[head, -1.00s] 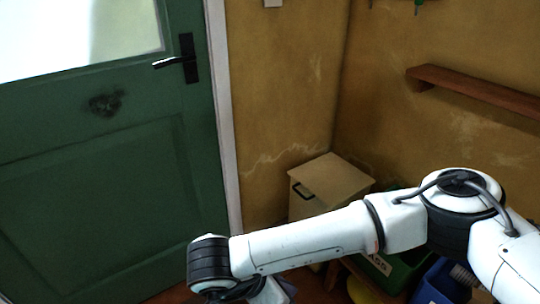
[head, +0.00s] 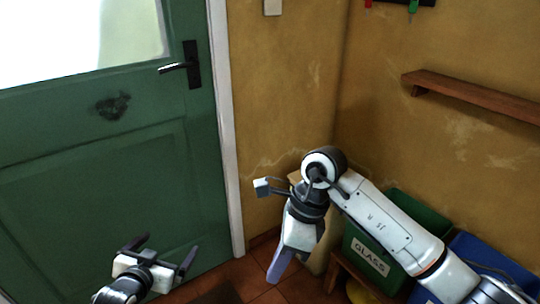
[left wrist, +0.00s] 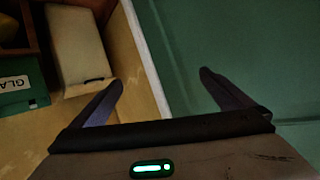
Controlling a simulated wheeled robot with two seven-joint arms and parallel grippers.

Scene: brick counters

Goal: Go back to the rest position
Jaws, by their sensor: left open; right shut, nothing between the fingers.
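My left gripper (head: 160,258) is low at the left in the head view, in front of the green door (head: 95,185). Its two fingers are spread with nothing between them. They also show apart and empty in the left wrist view (left wrist: 160,92). My right arm comes in from the right, and my right gripper (head: 280,265) hangs from its wrist, pointing down. It is shut, with no object seen in it. The right arm and gripper hide most of the pale box behind them.
A green bin marked GLASS (head: 385,248) and a blue bin (head: 475,255) stand at the right. A wooden shelf (head: 470,95) is on the yellow wall. Tiled floor (head: 235,278) shows between the grippers.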

